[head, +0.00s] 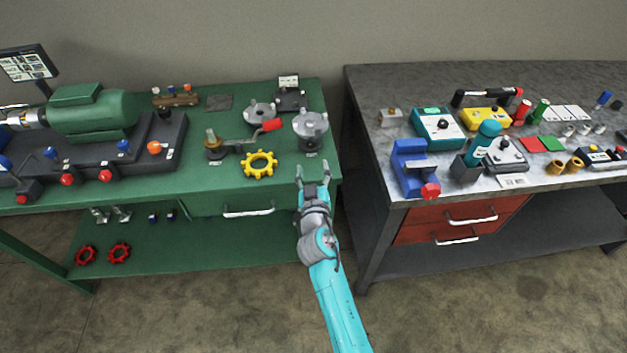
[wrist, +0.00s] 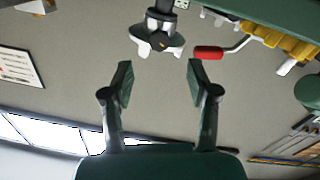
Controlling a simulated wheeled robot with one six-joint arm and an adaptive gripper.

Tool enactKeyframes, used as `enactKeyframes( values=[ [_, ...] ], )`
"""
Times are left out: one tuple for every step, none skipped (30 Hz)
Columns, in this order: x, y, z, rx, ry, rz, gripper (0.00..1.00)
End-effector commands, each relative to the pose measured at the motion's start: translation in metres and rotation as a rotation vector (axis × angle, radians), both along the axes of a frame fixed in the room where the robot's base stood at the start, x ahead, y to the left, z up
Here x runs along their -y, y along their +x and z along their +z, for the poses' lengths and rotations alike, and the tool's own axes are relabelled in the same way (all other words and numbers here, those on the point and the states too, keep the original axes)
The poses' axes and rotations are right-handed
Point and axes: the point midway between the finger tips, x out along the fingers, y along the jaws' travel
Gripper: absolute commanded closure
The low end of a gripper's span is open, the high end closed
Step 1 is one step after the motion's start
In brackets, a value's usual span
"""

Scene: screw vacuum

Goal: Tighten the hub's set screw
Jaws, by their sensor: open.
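My gripper (head: 312,172) is open and empty, its fingers apart, over the front right edge of the green bench. In the wrist view its two fingers (wrist: 159,84) stand wide apart with nothing between them. A silver lobed piece (head: 311,126) stands on the bench just beyond the fingertips; it also shows in the wrist view (wrist: 158,40). A second such piece (head: 260,113) stands further back to the left. A silver coupling (head: 22,118) sits on the green motor's shaft at the far left. I cannot tell which part is the hub, and no set screw can be made out.
A red-handled crank (head: 271,125) and a yellow gear (head: 259,164) are left of my gripper. The green motor (head: 95,110) stands at the left. A gap separates the green bench from the grey bench (head: 385,85), which holds a blue vise (head: 413,168) and several tools.

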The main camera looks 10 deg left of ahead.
Motion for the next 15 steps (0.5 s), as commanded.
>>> enactKeyframes(
  values=[
    [0.002, -0.009, -0.001, -0.001, -0.001, 0.001, 0.41],
    [0.003, -0.013, -0.001, -0.001, -0.001, 0.000, 0.41],
    [0.004, -0.018, -0.001, -0.002, -0.001, -0.001, 0.41],
    [0.005, -0.022, -0.001, -0.002, -0.001, -0.001, 0.41],
    [0.006, -0.025, -0.001, -0.001, -0.001, 0.000, 0.41],
    [0.006, -0.028, -0.001, -0.001, -0.001, 0.000, 0.41],
    [0.007, -0.030, -0.001, -0.001, -0.001, 0.000, 0.41],
    [0.007, -0.032, -0.001, -0.001, -0.001, 0.000, 0.41],
    [0.008, -0.034, 0.000, -0.001, 0.000, 0.000, 0.41],
    [0.008, -0.036, 0.000, -0.001, 0.000, 0.000, 0.41],
    [0.008, -0.036, 0.000, -0.001, 0.000, 0.000, 0.41],
    [0.008, -0.037, 0.000, -0.001, 0.000, 0.000, 0.41],
    [0.008, -0.037, 0.000, -0.001, 0.000, 0.000, 0.41],
    [0.008, -0.037, 0.000, -0.001, 0.000, 0.000, 0.41],
    [0.008, -0.038, 0.000, -0.001, 0.000, 0.000, 0.41]
  ],
)
